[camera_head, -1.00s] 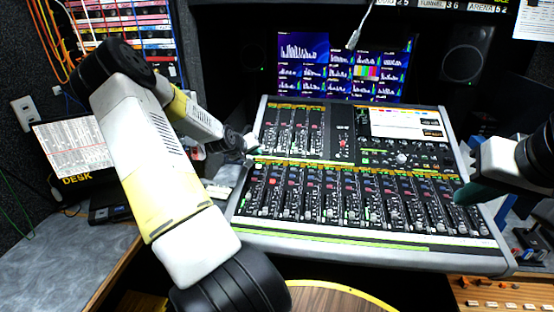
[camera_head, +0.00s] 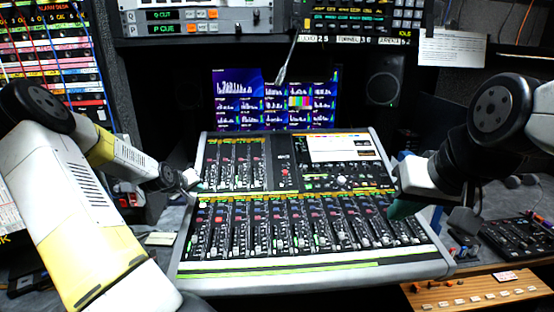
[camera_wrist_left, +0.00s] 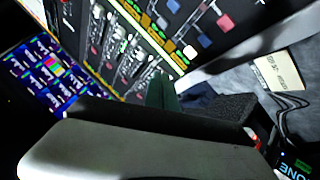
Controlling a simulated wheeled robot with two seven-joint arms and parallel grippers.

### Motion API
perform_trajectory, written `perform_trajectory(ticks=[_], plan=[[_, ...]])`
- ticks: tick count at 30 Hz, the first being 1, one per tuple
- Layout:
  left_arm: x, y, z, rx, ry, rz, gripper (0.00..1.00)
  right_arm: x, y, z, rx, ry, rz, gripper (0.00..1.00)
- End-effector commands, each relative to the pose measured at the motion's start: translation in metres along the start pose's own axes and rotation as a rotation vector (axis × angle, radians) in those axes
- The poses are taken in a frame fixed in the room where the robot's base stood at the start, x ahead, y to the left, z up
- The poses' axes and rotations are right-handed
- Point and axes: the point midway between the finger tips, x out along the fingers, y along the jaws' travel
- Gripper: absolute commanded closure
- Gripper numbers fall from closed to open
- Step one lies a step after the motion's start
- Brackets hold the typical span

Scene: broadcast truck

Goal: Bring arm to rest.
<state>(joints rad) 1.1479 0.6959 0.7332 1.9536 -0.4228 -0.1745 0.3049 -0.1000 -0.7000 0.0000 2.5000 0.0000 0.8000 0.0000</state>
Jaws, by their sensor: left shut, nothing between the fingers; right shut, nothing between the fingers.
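My left arm comes in from the left, and its gripper (camera_head: 193,180) is at the upper left edge of the mixing console (camera_head: 310,270). In the left wrist view the gripper's dark green fingertips (camera_wrist_left: 162,92) show close together with nothing between them, with console faders beyond. I cannot tell whether they touch the console. My right arm comes in from the right, with its elbow raised. My right gripper (camera_head: 402,208) has a teal fingertip over the console's right side, shut and empty. Part of it is hidden behind the white wrist housing.
A screen with several tiles (camera_head: 275,100) stands behind the console, with a speaker (camera_head: 383,80) to its right. A smaller black panel (camera_head: 520,240) and a wooden button strip (camera_head: 465,292) lie at right. A patch rack (camera_head: 65,60) is at upper left.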

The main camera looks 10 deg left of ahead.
Motion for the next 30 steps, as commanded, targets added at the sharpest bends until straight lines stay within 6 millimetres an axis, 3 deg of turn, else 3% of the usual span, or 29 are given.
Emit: perform_trajectory(ticks=[5,8,14,18,24,30], plan=[[-0.021,0.046,0.019,0.141,-0.085,-0.040,1.00,0.000,0.000,0.000,0.000,0.000,0.000,1.00],[-0.049,0.081,0.036,0.260,-0.153,-0.086,1.00,0.000,0.000,0.000,0.000,0.000,0.000,1.00],[-0.126,0.140,0.067,0.450,-0.244,-0.169,1.00,0.000,0.000,0.000,0.000,0.000,0.000,1.00],[-0.190,0.171,0.089,0.537,-0.277,-0.198,1.00,0.000,0.000,0.000,0.000,0.000,0.000,1.00],[-0.283,0.200,0.131,0.606,-0.312,-0.172,1.00,0.000,0.000,0.000,0.000,0.000,0.000,1.00],[-0.356,0.206,0.178,0.630,-0.359,-0.073,1.00,0.000,0.000,0.000,0.000,0.000,0.000,1.00]])
